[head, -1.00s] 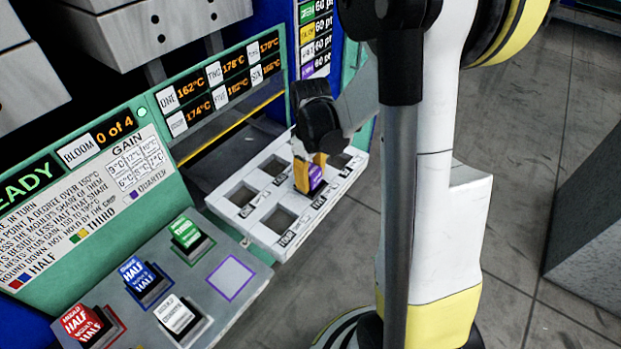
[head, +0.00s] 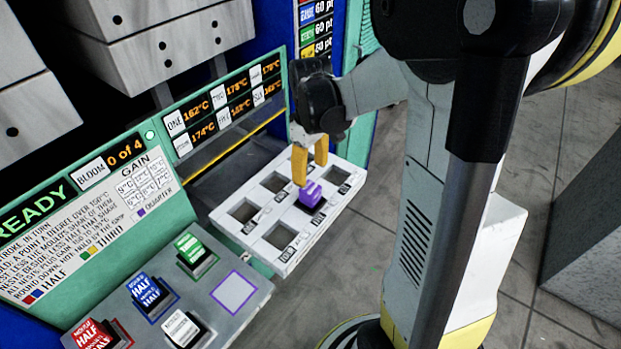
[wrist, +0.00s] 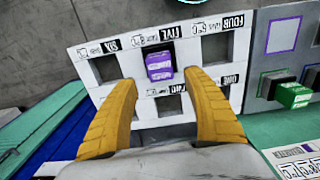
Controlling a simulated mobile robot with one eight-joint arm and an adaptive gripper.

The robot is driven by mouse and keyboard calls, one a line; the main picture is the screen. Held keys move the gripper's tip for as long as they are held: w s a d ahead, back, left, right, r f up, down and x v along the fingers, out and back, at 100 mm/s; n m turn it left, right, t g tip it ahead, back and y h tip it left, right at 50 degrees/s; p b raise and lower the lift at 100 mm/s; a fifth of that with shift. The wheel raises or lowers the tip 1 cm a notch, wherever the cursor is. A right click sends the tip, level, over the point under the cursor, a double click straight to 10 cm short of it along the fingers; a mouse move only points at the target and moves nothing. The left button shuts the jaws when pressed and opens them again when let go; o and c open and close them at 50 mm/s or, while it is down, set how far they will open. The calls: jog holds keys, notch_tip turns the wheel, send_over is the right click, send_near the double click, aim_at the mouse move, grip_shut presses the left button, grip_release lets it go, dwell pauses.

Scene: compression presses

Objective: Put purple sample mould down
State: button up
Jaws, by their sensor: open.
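The purple sample mould (head: 310,194) sits at the middle socket of the front row of the white press tray (head: 290,266), the socket labelled FIVE. In the wrist view the mould (wrist: 159,65) lies between and just beyond the yellow fingertips. My gripper (head: 309,165) is open above the mould, and its fingers (wrist: 158,80) stand apart with clear gaps on both sides. The mould's lower part is hidden in the socket. The other visible tray sockets look empty.
A grey shelf holds green (head: 193,249), blue (head: 148,291), white (head: 181,329) and red (head: 96,335) moulds. Its purple-outlined square (head: 233,292) is empty. The green press panel (head: 150,190) stands behind, reading READY and 0 of 4. Grey press blocks hang above.

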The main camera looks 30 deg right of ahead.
notch_tip(320, 180, up, 2)
jog(key=s+a+r+m+t, duration=0.2)
jog(key=s+a+r+t, duration=0.1)
jog(key=s+a+r, duration=0.1)
jog(key=s+a+r+m+t, duration=0.2)
jog(key=s+a+r+t, duration=0.2)
jog(key=a, duration=0.5)
jog(key=shift+s+a+r, duration=0.25)
jog(key=shift+s+r, duration=0.35)
jog(key=shift+s, duration=0.8)
